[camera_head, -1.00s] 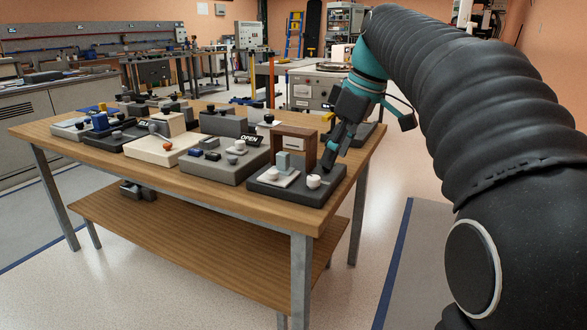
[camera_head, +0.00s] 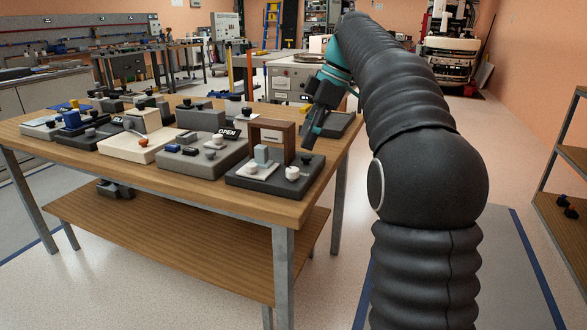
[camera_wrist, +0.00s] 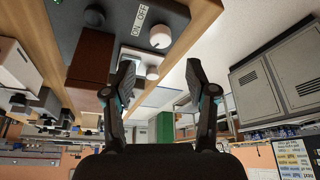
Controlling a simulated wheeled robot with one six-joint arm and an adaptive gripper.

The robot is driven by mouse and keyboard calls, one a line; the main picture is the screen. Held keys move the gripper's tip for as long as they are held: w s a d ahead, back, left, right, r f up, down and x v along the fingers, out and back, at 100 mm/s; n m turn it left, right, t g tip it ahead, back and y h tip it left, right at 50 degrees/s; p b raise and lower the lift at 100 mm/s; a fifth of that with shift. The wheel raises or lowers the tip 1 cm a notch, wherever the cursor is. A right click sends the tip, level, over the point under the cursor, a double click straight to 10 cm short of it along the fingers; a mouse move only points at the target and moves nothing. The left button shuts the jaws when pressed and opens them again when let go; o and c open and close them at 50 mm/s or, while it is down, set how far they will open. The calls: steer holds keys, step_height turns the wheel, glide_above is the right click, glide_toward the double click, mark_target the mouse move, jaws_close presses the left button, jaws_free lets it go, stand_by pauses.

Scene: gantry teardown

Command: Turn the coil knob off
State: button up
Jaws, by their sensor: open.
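A dark base (camera_head: 262,186) at the table's near right corner carries a brown arch (camera_head: 272,126), a grey block (camera_head: 262,154) and two white knobs. One white knob (camera_head: 292,173) stands at its front right; the other (camera_head: 251,168) is on a pale plate. In the wrist view a white knob (camera_wrist: 160,37) sits beside an ON/OFF label (camera_wrist: 140,17); I cannot tell for sure that it is the coil knob. My gripper (camera_head: 308,141) is open and empty, above the base's right rear side. In the wrist view its fingers (camera_wrist: 158,85) are spread, apart from the knob.
Other fixtures with knobs crowd the table to the left, including a grey one (camera_head: 197,160) with an OPEN sign (camera_head: 230,133) and a cream one (camera_head: 130,149). The wooden tabletop (camera_head: 255,205) has a bare front strip. A shelf (camera_head: 560,205) stands at far right.

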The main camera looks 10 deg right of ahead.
mark_target(293, 169)
steer(key=b+x, duration=0.1)
steer(key=x, duration=0.7)
steer(key=shift+f, duration=0.1)
jaws_close()
